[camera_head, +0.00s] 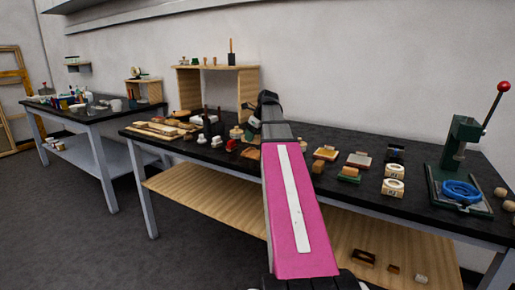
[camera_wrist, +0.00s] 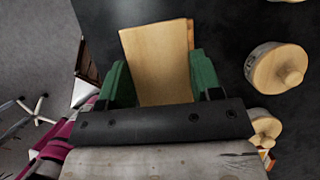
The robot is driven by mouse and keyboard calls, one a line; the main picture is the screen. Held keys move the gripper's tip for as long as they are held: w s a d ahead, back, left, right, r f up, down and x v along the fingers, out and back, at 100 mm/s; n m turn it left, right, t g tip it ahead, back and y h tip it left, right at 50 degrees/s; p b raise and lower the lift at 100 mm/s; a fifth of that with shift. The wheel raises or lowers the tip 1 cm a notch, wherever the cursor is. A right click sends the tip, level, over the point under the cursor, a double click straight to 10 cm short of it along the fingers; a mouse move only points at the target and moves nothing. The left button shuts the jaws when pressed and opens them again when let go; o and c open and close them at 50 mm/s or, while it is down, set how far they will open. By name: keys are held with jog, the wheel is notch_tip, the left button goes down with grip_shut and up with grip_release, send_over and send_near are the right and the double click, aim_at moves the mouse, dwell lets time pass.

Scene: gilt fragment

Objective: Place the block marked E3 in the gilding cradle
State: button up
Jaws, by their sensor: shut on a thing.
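My gripper (camera_wrist: 158,66) is shut on a pale wooden block (camera_wrist: 155,42) held between its two green fingers. No marking shows on the block's visible face, so I cannot tell whether it is E3. I cannot tell for sure which thing is the gilding cradle.
Two round knobbed wooden pieces (camera_wrist: 278,68) are right of the gripper. Two pale marked pieces (camera_head: 394,171), a small block on a green base (camera_head: 349,174) and a green press (camera_head: 460,150) stand on the bench (camera_head: 420,160). A wooden shelf (camera_head: 248,95) stands behind.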

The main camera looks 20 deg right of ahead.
aim_at(258, 154)
jog(key=shift+s+d+f, duration=0.65)
jog(key=shift+s+d, duration=0.05)
jog(key=shift+s, duration=0.1)
jog(key=shift+f, duration=2)
jog(key=o, duration=1)
jog(key=v, duration=1.2)
